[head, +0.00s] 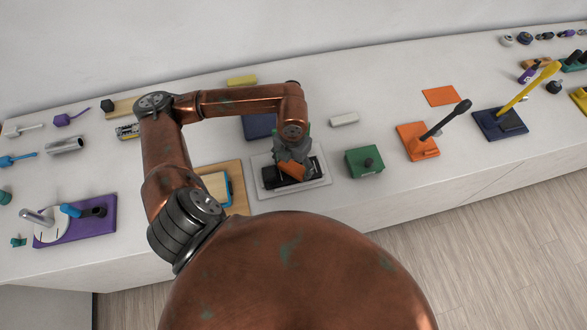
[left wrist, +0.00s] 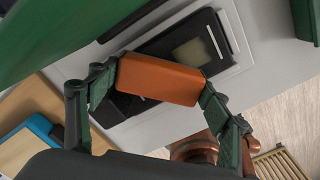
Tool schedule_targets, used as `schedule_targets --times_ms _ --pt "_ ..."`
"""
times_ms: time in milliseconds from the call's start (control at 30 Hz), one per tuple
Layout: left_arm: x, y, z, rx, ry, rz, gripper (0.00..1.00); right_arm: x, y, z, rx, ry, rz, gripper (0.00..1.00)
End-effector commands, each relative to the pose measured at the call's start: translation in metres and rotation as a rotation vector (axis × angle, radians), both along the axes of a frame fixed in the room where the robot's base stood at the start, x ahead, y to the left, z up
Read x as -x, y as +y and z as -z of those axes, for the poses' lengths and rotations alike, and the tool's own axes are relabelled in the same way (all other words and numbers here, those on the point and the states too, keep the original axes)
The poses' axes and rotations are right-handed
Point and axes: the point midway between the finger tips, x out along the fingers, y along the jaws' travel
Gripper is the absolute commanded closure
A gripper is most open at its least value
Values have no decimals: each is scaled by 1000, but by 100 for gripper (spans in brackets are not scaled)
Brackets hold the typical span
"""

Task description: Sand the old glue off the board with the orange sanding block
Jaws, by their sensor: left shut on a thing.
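The orange sanding block (left wrist: 160,80) is held between both fingers of my left gripper (head: 292,163). The block also shows small in the head view (head: 291,172), partly under the gripper. The black board (left wrist: 150,47) lies on a pale grey plate (head: 259,189). It bears a pale yellowish patch of old glue (left wrist: 190,53). In the left wrist view the block overlaps the board's near part, beside the patch. I cannot tell whether it touches the board. In the head view the gripper hides the board's middle. My right gripper is not in view.
A green box with a dark knob (head: 364,162) stands close right of the plate. A wooden board with a blue-edged piece (head: 236,188) lies close left. A dark blue pad (head: 258,127) and a light block (head: 344,119) lie behind. Bare counter separates the green box from the orange stand (head: 415,145).

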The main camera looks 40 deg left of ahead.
Motion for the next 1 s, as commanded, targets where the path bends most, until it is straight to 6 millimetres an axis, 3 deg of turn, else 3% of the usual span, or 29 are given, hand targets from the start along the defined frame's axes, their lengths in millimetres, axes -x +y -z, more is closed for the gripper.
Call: schedule_targets --times_ms 633,1000 --pt "-9 10 -1 0 -1 1 54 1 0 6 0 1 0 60" --pt "-9 10 -34 -1 -2 1 54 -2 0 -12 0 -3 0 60"
